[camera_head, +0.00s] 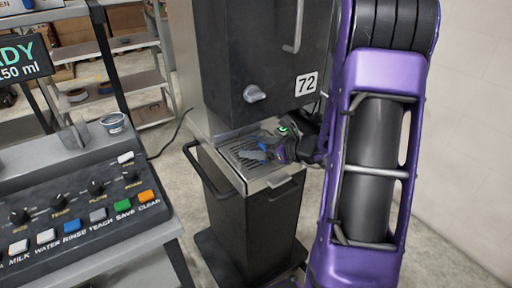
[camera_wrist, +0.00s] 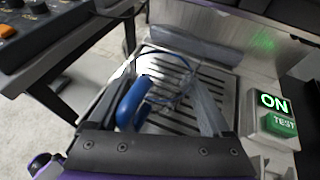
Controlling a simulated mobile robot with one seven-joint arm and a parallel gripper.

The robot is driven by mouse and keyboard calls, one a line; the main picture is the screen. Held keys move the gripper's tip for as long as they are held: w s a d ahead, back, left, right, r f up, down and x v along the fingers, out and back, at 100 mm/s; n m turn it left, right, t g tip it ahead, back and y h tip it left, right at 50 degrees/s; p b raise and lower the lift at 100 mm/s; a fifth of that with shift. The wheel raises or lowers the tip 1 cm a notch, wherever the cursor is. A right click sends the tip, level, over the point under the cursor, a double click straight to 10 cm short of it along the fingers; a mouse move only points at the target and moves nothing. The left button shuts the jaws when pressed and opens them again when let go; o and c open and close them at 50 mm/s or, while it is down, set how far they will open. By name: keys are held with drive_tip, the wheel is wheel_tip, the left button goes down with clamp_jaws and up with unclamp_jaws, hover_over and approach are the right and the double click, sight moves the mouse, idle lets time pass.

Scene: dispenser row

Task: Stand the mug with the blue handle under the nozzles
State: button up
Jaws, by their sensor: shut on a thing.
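The mug with the blue handle (camera_wrist: 133,103) looks clear, with a thin blue rim, and is between my gripper's fingers in the wrist view. My gripper (camera_wrist: 163,80) is shut on it, over the slotted drip tray (camera_wrist: 218,52). In the head view the gripper (camera_head: 276,150) is low in front of the dispenser (camera_head: 245,60) marked 72, and a bit of blue shows over the tray. I cannot tell whether the mug's base touches the grille. The nozzles are not seen in either view.
A green lit ON button (camera_wrist: 273,103) and a TEST button (camera_wrist: 278,125) sit right of the tray. Metal shelves (camera_head: 145,82) stand behind.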

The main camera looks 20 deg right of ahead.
drive_tip(key=shift+f+b, duration=0.45)
drive_tip(key=o, duration=1.2)
drive_tip(key=shift+c, duration=0.2)
drive_tip(key=p+v, duration=0.1)
drive_tip(key=v, duration=1.6)
drive_tip(key=shift+s+p, duration=0.15)
drive_tip(key=shift+p, duration=0.15)
